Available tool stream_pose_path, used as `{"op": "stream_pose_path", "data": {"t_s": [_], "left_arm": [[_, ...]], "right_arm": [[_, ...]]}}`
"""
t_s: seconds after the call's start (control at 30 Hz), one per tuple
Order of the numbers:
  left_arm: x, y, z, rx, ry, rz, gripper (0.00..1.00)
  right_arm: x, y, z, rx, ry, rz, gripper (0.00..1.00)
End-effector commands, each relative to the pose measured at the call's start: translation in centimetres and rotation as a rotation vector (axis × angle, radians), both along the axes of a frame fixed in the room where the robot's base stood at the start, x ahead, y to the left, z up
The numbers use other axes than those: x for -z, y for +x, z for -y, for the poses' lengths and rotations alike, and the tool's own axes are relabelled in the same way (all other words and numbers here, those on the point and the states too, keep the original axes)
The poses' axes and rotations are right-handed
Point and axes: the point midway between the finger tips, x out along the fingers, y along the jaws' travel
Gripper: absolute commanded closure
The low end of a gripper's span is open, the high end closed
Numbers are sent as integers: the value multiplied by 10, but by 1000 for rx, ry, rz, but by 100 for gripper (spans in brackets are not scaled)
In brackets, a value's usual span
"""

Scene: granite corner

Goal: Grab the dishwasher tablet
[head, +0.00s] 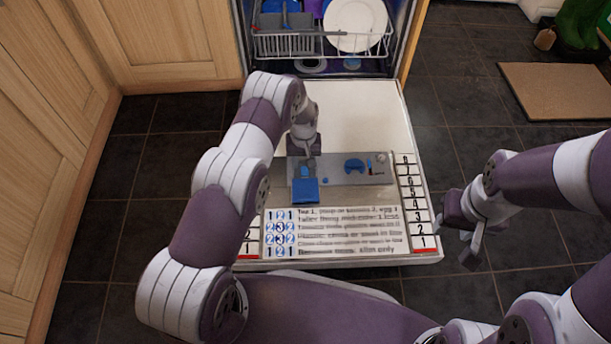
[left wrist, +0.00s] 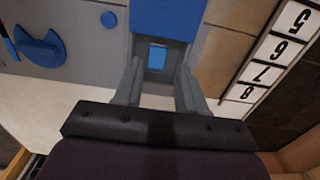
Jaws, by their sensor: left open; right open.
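The dishwasher tablet appears as a small light-blue block (left wrist: 157,57) in the dispenser compartment in the left wrist view. In the head view my left gripper (head: 307,155) is over the dispenser. My right gripper (head: 464,238) is open and empty, right of the door.
The dishwasher door (head: 365,120) lies open and flat, with the grey dispenser panel (head: 338,171) set in it. A rack (head: 290,44) with a white plate (head: 355,22) is behind. Wooden cabinets (head: 150,40) stand at the left. Dark tiled floor lies at the right.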

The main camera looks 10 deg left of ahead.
Motion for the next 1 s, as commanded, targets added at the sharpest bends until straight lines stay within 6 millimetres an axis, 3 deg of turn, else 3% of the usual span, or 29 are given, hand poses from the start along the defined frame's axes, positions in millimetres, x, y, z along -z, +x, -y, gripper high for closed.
{"op": "stream_pose_path", "data": {"t_s": [0.3, 0.53, 0.57, 0.67, 1.0], "left_arm": [[53, 5, 2, 1, 0, -1, 60], [52, 5, 2, 1, 0, 0, 60], [52, 5, 2, 1, 0, 0, 66], [52, 5, 2, 1, 0, 0, 99], [48, 5, 2, 1, 0, 0, 100]], "right_arm": [[47, 0, 0, 0, 0, 0, 57], [44, 0, 0, 0, 0, 1, 57], [44, 0, 0, 0, 0, 1, 57], [44, 0, 0, 0, 0, 1, 57], [42, 0, 0, 0, 0, 1, 57]]}}
